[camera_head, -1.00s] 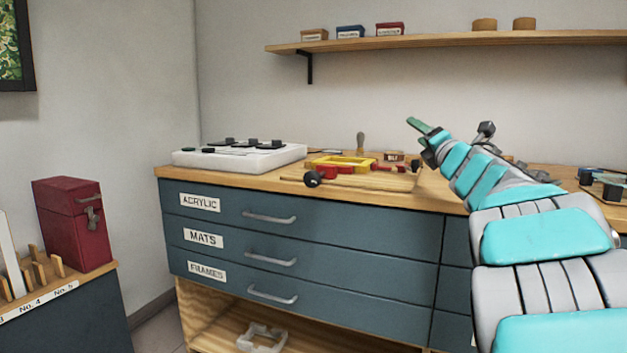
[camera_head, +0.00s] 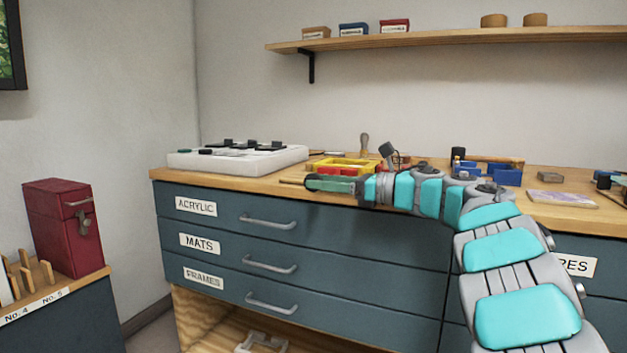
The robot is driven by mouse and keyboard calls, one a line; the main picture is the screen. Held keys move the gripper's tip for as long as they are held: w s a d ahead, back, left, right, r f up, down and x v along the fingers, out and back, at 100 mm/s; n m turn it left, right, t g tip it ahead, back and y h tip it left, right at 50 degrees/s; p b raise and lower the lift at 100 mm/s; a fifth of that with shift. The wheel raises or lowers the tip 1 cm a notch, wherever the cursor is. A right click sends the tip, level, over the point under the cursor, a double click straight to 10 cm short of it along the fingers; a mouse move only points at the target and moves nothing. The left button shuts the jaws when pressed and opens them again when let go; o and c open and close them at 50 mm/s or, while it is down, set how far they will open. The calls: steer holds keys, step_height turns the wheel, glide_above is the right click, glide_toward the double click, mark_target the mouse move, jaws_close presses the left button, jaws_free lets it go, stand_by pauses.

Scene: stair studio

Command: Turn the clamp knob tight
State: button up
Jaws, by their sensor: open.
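My gripper (camera_head: 318,184) is at the front edge of the workbench top, pointing left, with its green fingers in front of the place of the black clamp knob. The fingers hide the knob, or nearly all of it, so I cannot tell whether they are around it or only in front of it. The jaws are open. A yellow frame (camera_head: 345,163) lies on the bench just behind the gripper.
A white box with black pieces (camera_head: 238,158) stands at the bench's left end. A wooden-handled tool (camera_head: 364,144) and blue bins (camera_head: 505,175) are behind my arm. Drawers with handles (camera_head: 268,221) are below. A red case (camera_head: 60,225) stands at left.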

steer(key=shift+x, duration=1.4)
steer(key=shift+c, duration=0.3)
steer(key=shift+f, duration=0.1)
jaws_close()
